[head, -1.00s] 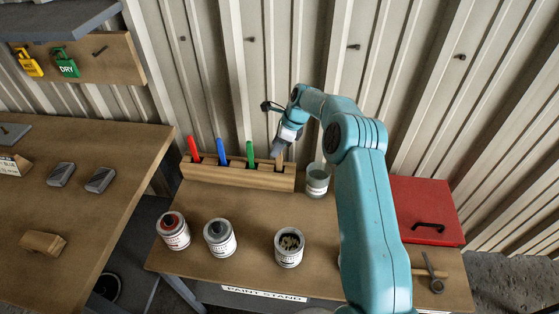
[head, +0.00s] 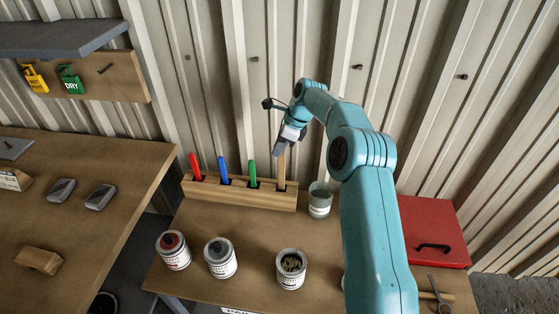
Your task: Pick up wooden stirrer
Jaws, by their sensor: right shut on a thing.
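The wooden stirrer (head: 282,170) is a thin, light-brown stick standing upright at the right end of the wooden rack (head: 240,197). Its lower end is still in or just over the last slot. My right gripper (head: 281,150) is shut on its upper part, above the rack. My left gripper is not in view.
Red (head: 195,167), blue (head: 223,171) and green (head: 252,174) handles stand in the rack. A jar (head: 320,201) stands just right of it. Several paint cans (head: 221,258) line the front. A red box (head: 433,230) lies at right. The corrugated wall is close behind.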

